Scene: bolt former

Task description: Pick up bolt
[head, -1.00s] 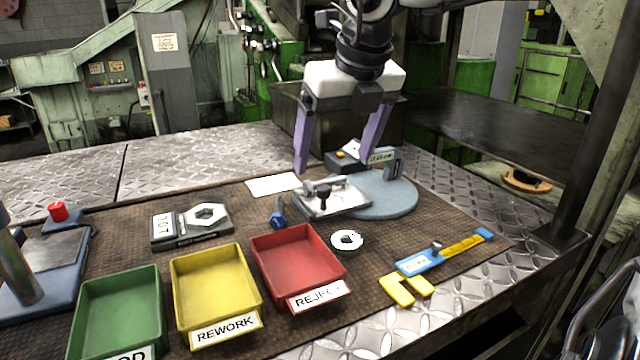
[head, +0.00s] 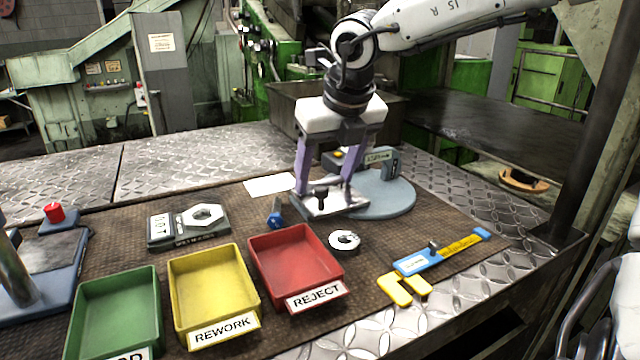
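A small dark bolt-like piece (head: 321,194) with a wider top stands at the flat metal plate fixture (head: 335,208); I cannot tell for sure that it is the bolt. My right gripper (head: 325,194) points down over this fixture, one purple finger on each side of the dark piece. The fingers are apart, with visible space between them and the piece. The fingertips are low at the plate; whether they touch it I cannot tell. A blue piece with a grey end (head: 275,214) lies on the mat, left of the fixture. My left gripper is not in view.
Green (head: 112,318), yellow (head: 212,292) and red (head: 294,262) trays stand in front. A white ring (head: 344,240), a blue and yellow caliper (head: 435,262), a round grey-blue stand (head: 388,202) and a gauge block with a hex cutout (head: 188,226) lie around.

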